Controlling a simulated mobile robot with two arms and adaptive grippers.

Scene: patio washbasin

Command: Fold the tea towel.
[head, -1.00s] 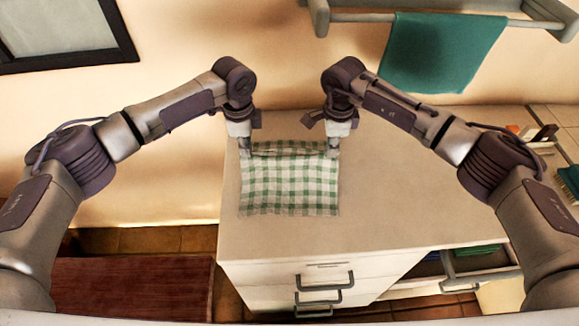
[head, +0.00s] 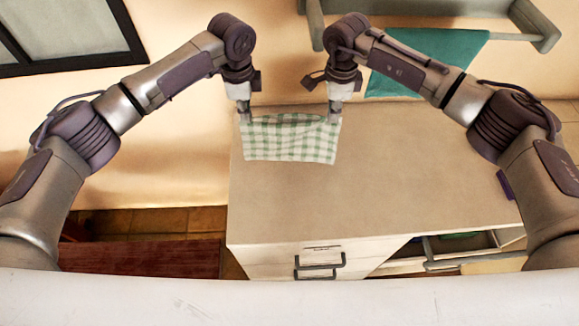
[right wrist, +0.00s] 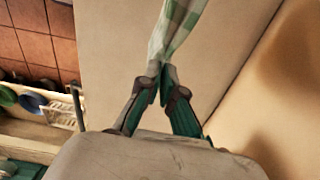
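The green-and-white checked tea towel (head: 290,143) is at the back left of the worktop, spread between my two grippers. My left gripper (head: 245,117) is at its far left corner and appears shut on it. My right gripper (head: 334,108) is at its far right corner. In the right wrist view my right gripper (right wrist: 160,88) is shut on the towel (right wrist: 175,35), which runs up from the fingertips in gathered folds. The towel looks raised along its far edge; whether its near edge touches the worktop I cannot tell.
The pale worktop (head: 370,195) is bare in front of and right of the towel. A teal towel (head: 440,65) hangs from a wall rail behind. A drawer (head: 465,245) stands open at the front right. In the right wrist view, dishes (right wrist: 33,103) show at the left.

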